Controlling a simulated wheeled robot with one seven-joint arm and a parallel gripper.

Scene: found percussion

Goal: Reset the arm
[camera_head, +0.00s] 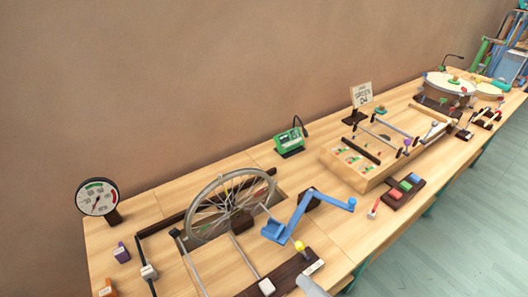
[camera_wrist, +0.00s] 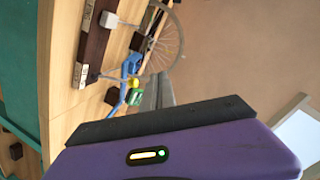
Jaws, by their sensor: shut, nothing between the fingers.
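My gripper (camera_wrist: 158,90) shows in the wrist view as grey fingers beyond a dark plate and my purple hand housing. The fingers are together, with nothing seen between them. The hand is tilted, so the bench lies sideways at the left of that view. In the head view only a pale grey piece, seemingly of my arm, shows at the bottom edge. The gripper itself is not seen there, and most of the arm is out of frame.
The long wooden bench (camera_head: 225,165) carries a spoked wheel (camera_head: 207,204), a blue crank (camera_head: 298,216), a green box (camera_head: 289,142), a round gauge (camera_head: 97,197), a wooden frame box (camera_head: 360,180) and a drum (camera_head: 449,87). A brown wall stands behind; the green floor at right is clear.

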